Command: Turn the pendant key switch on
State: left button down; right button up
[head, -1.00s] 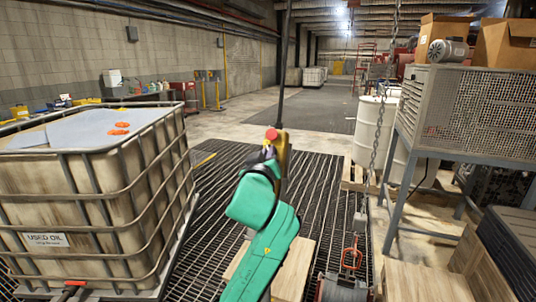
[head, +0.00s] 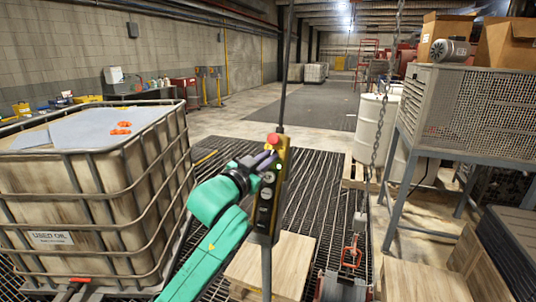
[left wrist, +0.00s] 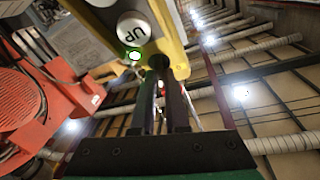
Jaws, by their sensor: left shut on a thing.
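The yellow pendant (head: 281,165) hangs upright on a dark cable, with a red mushroom button (head: 273,139) on top and a dark face with round buttons. My left gripper (head: 267,161) reaches its upper part from the left. In the left wrist view the pendant (left wrist: 172,30) shows a white UP button (left wrist: 134,28) and a lit green lamp (left wrist: 135,56). There my left gripper (left wrist: 161,80) is shut at a small dark part on the pendant's face, seemingly the key. The fingers mostly hide it, so its angle cannot be told. My right gripper is not in view.
A caged used-oil tank (head: 62,238) stands at left. A hanging chain (head: 381,130), a steel stand (head: 398,135) and white drums (head: 369,128) are at right.

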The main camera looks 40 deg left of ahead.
pick_arm(q)
jog(key=shift+a+r+m+h+p, duration=0.1)
jog(key=shift+m+h+p, duration=0.35)
jog(key=shift+m+h, duration=0.6)
jog(key=shift+m+y, duration=0.25)
jog(key=shift+m, duration=0.2)
jog(key=c, duration=0.9)
grip_release()
jog(key=shift+s+f, duration=0.2)
jog(key=shift+s, duration=0.1)
jog(key=s+p, duration=0.3)
jog(key=s, duration=0.1)
jog(key=s+d+p, duration=0.1)
jog(key=s+p, duration=0.1)
jog(key=s, duration=0.3)
jog(key=s+p, duration=0.3)
jog(key=s, duration=0.2)
jog(key=shift+d+r+p, duration=0.15)
jog(key=shift+d+p, duration=0.05)
jog(key=shift+p, duration=0.15)
